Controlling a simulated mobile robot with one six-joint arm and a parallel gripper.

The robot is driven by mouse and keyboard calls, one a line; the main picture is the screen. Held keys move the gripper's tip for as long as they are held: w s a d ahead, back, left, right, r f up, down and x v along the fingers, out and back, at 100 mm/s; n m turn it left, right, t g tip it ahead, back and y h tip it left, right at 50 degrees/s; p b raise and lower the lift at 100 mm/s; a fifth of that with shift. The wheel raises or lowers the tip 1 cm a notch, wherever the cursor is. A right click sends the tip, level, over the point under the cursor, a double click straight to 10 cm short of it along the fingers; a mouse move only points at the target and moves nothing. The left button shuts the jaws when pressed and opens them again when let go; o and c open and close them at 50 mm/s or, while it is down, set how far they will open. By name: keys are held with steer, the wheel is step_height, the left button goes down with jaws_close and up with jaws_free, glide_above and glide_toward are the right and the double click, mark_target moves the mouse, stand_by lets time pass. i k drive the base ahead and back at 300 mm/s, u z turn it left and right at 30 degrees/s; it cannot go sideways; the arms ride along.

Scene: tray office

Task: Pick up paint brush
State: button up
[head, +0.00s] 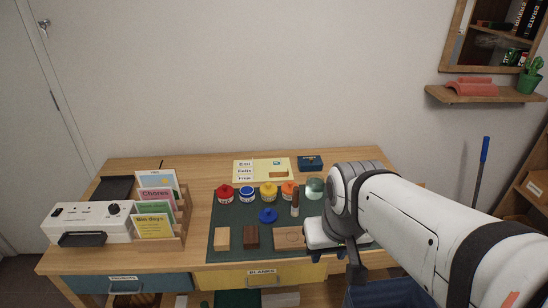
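A small upright-looking item with a brown upper part and a pale lower end (295,204) is on the dark green mat (226,221), just in front of the orange pot. It looks like the paint brush, but it is too small to be sure. My gripper (336,262) is to the right of it and nearer the desk's front edge, apart from it. Its two dark fingers look spread, with nothing seen between them. My arm covers the right part of the mat and desk.
Red (225,192), blue (247,193), yellow (269,191) and orange (289,189) pots and a glass jar (314,188) line the mat. A blue lid (268,215) and wooden blocks (251,236) lie nearer. A card rack (160,222) stands left.

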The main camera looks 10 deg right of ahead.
mark_target(295, 209)
steer(key=i, duration=0.85)
steer(key=k, duration=0.5)
steer(key=z, duration=1.5)
steer(key=k, duration=0.85)
steer(key=u, duration=1)
steer(key=i, duration=1)
